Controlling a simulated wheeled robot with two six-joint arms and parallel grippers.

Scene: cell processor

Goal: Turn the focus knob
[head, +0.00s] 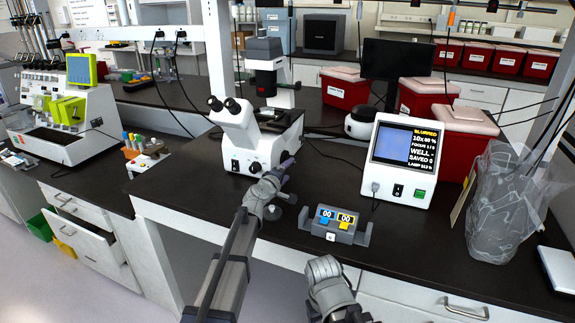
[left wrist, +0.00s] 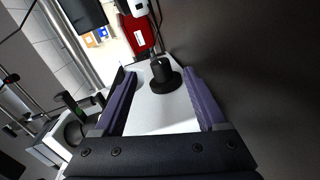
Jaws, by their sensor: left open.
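The white microscope (head: 238,132) stands on the dark bench, with its base at the left of my left gripper (head: 285,170). In the left wrist view, a round black focus knob (left wrist: 162,77) sticks out of the white microscope body (left wrist: 160,113). The two purple fingers of my left gripper (left wrist: 155,82) are open, one on each side of the knob in that view, with gaps. I cannot tell whether the knob is within their depth. In the head view the gripper hides this knob. The monitor (head: 402,160) reads "BLURRED".
A counter box (head: 335,226) with blue and yellow displays stands just right of my left arm. A crumpled clear bag (head: 507,200) and red bins (head: 345,90) stand to the right and behind.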

